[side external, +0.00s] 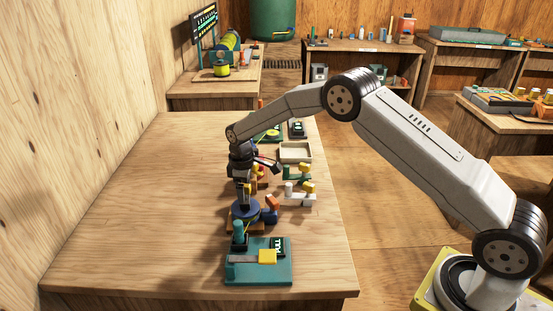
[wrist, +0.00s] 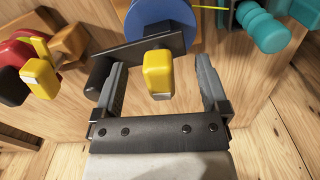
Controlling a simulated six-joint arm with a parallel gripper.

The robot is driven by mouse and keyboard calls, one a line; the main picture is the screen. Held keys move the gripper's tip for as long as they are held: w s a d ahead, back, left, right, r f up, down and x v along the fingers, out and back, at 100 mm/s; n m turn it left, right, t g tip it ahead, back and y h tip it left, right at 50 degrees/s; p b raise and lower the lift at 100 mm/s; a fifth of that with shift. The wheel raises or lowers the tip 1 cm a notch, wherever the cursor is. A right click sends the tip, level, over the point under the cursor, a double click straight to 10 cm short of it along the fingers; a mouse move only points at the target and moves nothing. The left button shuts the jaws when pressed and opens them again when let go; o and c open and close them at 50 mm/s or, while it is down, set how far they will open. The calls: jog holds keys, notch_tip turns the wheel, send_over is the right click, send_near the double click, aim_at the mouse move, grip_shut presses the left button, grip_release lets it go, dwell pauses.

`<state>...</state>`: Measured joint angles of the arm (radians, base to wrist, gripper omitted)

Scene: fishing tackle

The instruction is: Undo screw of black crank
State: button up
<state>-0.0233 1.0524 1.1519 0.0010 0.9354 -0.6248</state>
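The black crank (wrist: 128,52) is a dark bar in front of a blue round reel part (wrist: 165,12), with a yellow knob (wrist: 158,76) on it. My gripper (wrist: 160,64) is open, with one finger on each side of the yellow knob and a visible gap on both sides. I cannot make out the crank's screw. In the side external view my gripper (side external: 243,192) points down just above the blue reel (side external: 240,211), and hides most of the crank.
A red reel (wrist: 20,52) with another yellow knob (wrist: 40,78) is at the left in the wrist view. A teal part (wrist: 262,28) is close on the right. A teal fixture (side external: 281,273) stands at the table's front. The table's left side is clear.

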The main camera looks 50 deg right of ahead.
jog(key=shift+r, duration=3.5)
jog(key=shift+c, duration=1.1)
jog(key=shift+r, duration=0.25)
jog(key=shift+c, duration=0.5)
notch_tip(320, 180, up, 2)
jog(key=shift+r, duration=0.1)
jog(key=shift+f, duration=0.2)
jog(key=shift+f, duration=4.6)
